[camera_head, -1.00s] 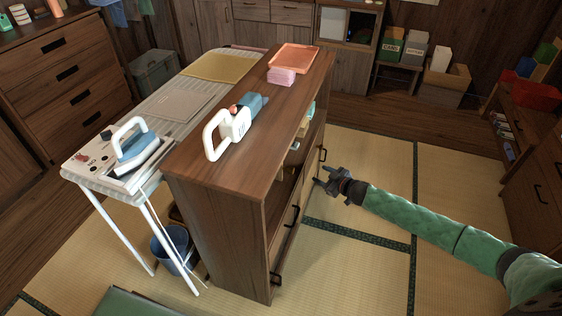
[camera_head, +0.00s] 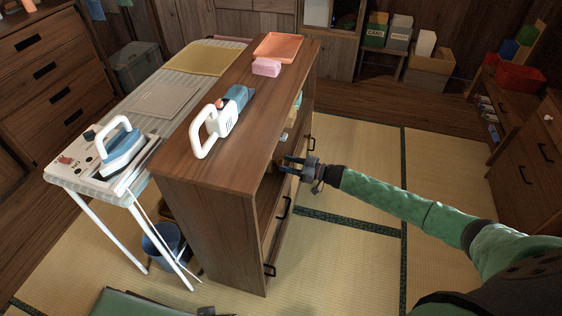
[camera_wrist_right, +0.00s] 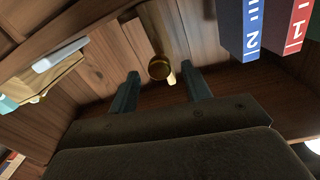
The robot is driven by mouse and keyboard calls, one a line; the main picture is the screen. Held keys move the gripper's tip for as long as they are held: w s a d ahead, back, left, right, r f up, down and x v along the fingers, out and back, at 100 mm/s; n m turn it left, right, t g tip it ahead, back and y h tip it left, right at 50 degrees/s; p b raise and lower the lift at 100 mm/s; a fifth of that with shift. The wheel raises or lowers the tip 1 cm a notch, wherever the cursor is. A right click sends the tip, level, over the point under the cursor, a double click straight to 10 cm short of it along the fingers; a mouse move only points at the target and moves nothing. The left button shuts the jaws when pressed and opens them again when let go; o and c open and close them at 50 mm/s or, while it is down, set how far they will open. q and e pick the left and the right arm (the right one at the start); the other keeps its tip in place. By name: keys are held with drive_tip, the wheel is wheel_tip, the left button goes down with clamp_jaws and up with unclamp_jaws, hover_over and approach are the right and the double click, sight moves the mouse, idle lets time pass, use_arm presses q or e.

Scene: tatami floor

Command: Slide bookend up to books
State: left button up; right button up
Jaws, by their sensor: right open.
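My right gripper (camera_head: 292,163) is open at the open upper shelf of the brown wooden cabinet. In the right wrist view its two fingers (camera_wrist_right: 160,92) point into the shelf, spread apart. A brass-coloured piece with a round end (camera_wrist_right: 159,68) lies ahead between the fingertips; it may be the bookend, but its full shape is unclear. No contact with it is visible. A blue book (camera_wrist_right: 240,28) marked 2 and a red book (camera_wrist_right: 290,28) marked 1 stand together at the upper right, apart from the brass piece. The cabinet hides the books in the head view.
The cabinet top (camera_head: 215,170) carries a white-handled appliance (camera_head: 222,122), a pink block (camera_head: 266,67) and an orange tray (camera_head: 277,47). An ironing board (camera_head: 140,110) with an iron stands left. Tatami floor (camera_head: 350,270) is clear right of the cabinet.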

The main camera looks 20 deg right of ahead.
sight(281, 162)
drive_tip(key=shift+x, duration=1.65)
clamp_jaws()
drive_tip(key=shift+a, duration=0.1)
